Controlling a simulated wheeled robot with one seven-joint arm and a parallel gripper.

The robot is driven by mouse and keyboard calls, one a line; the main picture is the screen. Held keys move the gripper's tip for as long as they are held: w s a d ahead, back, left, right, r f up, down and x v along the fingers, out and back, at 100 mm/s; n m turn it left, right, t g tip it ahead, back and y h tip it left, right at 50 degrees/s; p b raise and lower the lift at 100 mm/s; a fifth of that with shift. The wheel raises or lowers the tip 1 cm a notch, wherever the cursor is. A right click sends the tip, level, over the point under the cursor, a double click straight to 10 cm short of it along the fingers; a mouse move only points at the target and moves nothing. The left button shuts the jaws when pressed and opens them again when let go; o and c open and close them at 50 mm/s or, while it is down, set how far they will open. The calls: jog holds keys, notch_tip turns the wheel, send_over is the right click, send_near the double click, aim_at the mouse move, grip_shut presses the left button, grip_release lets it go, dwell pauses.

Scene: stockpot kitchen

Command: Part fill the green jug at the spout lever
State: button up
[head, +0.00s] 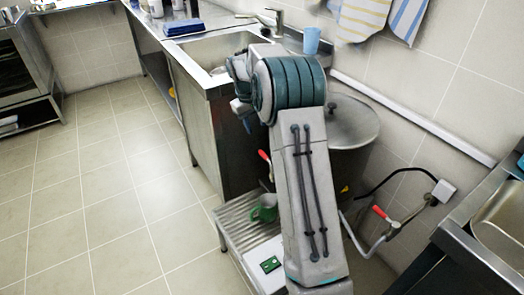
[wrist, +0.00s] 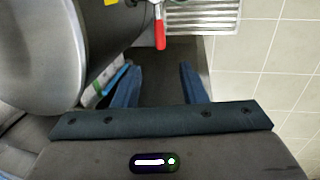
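The green jug (head: 265,208) stands upright on a slatted metal stand in the head view, below the big steel pot (head: 352,128). A sliver of green (wrist: 132,2) at the top edge of the wrist view may be the jug. A red lever (head: 264,156) shows above the jug, beside my arm; in the wrist view a red lever (wrist: 160,30) lies beyond my fingers, apart from them. The spout itself is mostly hidden. My gripper (wrist: 160,85) is open with nothing between its fingers. In the head view it (head: 243,108) is partly hidden by my wrist, above the jug.
Another red-handled valve (head: 380,212) is on the right. A sink counter (head: 205,80) stands behind, with a blue cup (head: 311,40). The tiled floor at left is clear.

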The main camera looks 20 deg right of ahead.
aim_at(263, 153)
jog(key=d+f+b, duration=0.1)
jog(key=f, duration=0.8)
jog(key=d+f+b, duration=0.1)
jog(key=f, duration=0.3)
jog(key=shift+w+d+f+b, duration=0.2)
jog(key=shift+w+d+b, duration=0.05)
jog(key=shift+d+b, duration=0.1)
jog(key=shift+a, duration=0.1)
grip_shut()
